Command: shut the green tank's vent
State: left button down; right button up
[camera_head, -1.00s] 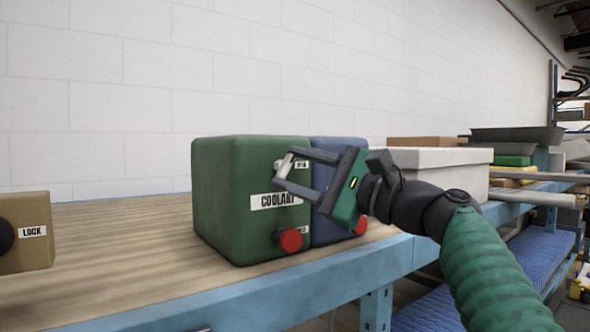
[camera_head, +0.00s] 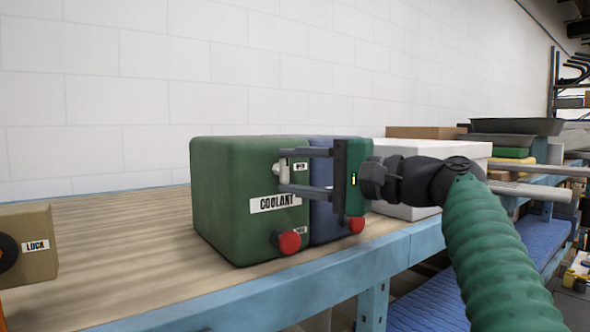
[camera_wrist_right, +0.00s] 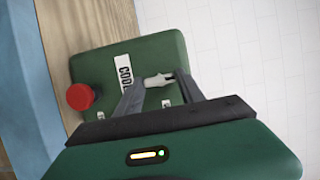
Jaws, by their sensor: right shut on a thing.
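The green tank (camera_head: 232,205) stands on the bench with a white COOLANT label (camera_head: 275,202) and a red knob (camera_head: 288,242) low on its front. Its vent lever, a small pale metal piece (camera_head: 284,172), sits high on the front face by a small label. My right gripper (camera_head: 285,170) comes from the right, its fingers level and shut on this lever. In the wrist view the pale lever (camera_wrist_right: 158,81) lies between the fingertips against the green face. The fingers partly hide it. My left gripper is out of view.
A blue tank (camera_head: 325,226) with its own red knob (camera_head: 355,225) stands right beside the green one. A tan box marked LOCK (camera_head: 38,268) is at far left. A pale box (camera_head: 405,212) stands behind my right wrist. The wooden bench top (camera_head: 120,230) at left is clear.

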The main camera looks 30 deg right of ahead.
jog(key=shift+w+f, duration=0.1)
jog(key=shift+f, duration=0.25)
jog(key=o, duration=1.4)
jog(key=shift+r, duration=0.2)
jog(key=shift+c, duration=0.2)
jog(key=shift+s+d, duration=0.1)
jog(key=shift+s, duration=0.15)
jog(key=b+v, duration=0.2)
jog(key=v, duration=1.4)
jog(key=shift+d, duration=0.3)
jog(key=shift+a, duration=0.15)
